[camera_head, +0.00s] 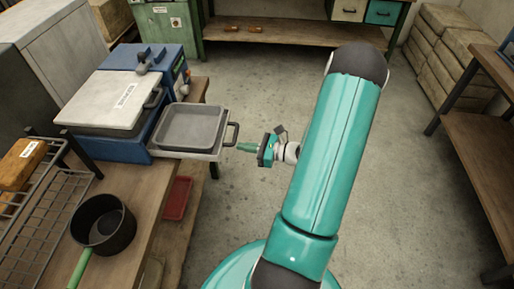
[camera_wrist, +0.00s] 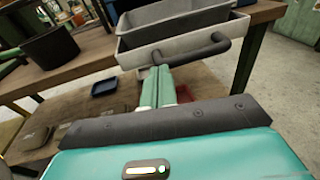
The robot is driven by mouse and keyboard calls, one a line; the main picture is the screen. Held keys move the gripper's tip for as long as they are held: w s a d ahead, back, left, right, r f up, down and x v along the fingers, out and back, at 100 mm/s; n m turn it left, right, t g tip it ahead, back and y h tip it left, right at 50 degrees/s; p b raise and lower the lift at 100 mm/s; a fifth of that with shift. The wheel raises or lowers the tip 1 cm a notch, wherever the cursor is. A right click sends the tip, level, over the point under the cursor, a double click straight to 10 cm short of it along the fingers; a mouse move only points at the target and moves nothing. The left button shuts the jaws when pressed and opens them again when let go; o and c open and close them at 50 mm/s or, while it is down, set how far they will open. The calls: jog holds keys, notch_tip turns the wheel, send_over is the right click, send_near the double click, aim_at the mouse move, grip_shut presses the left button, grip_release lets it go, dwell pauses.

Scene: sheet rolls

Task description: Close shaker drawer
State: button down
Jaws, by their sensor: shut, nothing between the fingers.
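The shaker drawer (camera_head: 188,129) is a grey tray on a light frame, pulled out to the right from the blue shaker machine (camera_head: 117,148) on the bench. Its dark handle (camera_head: 233,132) faces my gripper. My gripper (camera_head: 243,147) is just right of the handle, apart from it in the head view as far as I can tell. In the wrist view the drawer front (camera_wrist: 185,42) and its dark handle (camera_wrist: 192,49) are at the top. My gripper's green fingers (camera_wrist: 158,72) are shut and empty, their tips just below the handle; contact cannot be told.
A black pan (camera_head: 103,224) with a green handle and a wire rack (camera_head: 45,205) stand on the wooden bench. A red tray (camera_head: 176,198) lies on the lower shelf. Open floor lies right of the bench; another table (camera_head: 487,150) stands far right.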

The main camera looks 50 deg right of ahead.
jog(key=shift+w+a, duration=0.1)
jog(key=shift+w, duration=0.1)
jog(key=shift+w+a, duration=0.1)
send_near(162, 139)
jog(key=x, duration=0.5)
jog(key=shift+f, duration=0.35)
jog(key=shift+w+a+r, duration=0.1)
jog(key=shift+w, duration=0.25)
jog(key=shift+w+a, duration=0.1)
jog(key=shift+a, duration=0.05)
